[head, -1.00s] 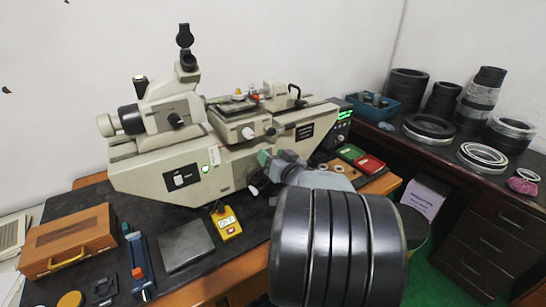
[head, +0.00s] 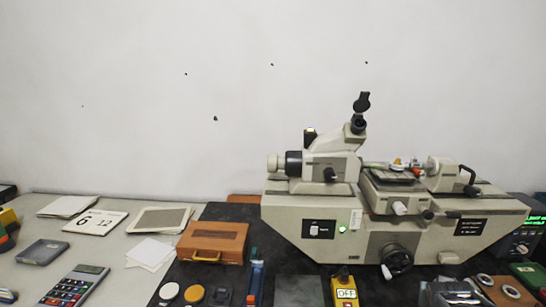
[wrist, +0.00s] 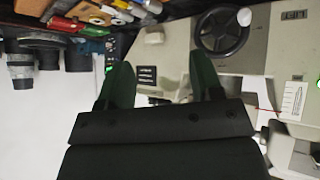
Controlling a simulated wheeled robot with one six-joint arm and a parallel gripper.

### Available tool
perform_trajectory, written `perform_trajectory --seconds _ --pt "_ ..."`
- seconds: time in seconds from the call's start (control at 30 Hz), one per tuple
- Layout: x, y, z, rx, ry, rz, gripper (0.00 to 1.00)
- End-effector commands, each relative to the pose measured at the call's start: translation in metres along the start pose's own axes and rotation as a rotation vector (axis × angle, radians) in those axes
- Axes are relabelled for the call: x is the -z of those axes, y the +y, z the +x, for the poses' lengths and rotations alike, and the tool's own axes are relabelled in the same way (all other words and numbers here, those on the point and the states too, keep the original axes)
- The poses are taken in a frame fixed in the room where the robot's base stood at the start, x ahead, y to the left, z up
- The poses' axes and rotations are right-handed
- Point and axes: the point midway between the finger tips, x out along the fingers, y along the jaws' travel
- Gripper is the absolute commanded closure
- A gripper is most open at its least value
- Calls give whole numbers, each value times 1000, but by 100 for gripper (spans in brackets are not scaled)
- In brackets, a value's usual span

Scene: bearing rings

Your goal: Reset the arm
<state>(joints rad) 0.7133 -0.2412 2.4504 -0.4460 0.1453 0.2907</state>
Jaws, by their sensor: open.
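My gripper (wrist: 162,80) shows in the wrist view, with two green fingers spread apart. Nothing is seen between the fingers. Past them is the pale measuring machine (wrist: 260,85) with its black handwheel (wrist: 222,32); the picture looks upside down. In the head view the machine (head: 300,215) stands at the right on the dark bench. My gripper cannot be made out clearly in the head view.
In the head view, a wooden box (head: 212,243), a yellow device (head: 345,288) and a calculator (head: 78,285) lie in front. Papers (head: 95,221) lie on the left table. In the wrist view, dark rings (wrist: 18,70) stand at the far left.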

Motion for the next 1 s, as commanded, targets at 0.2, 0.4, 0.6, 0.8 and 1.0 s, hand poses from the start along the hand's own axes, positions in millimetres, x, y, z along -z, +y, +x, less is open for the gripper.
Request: perform_trajectory --seconds 0.2,0.4,0.6,0.8,1.0 --pt "-65 -88 -73 182 -382 -208 40" --pt "-94 -149 -138 391 -457 -367 40" --pt "-96 -173 -162 467 -392 -459 40" --pt "-98 -178 -166 482 -384 -483 40" --pt "-97 -178 -166 480 -384 -481 40"
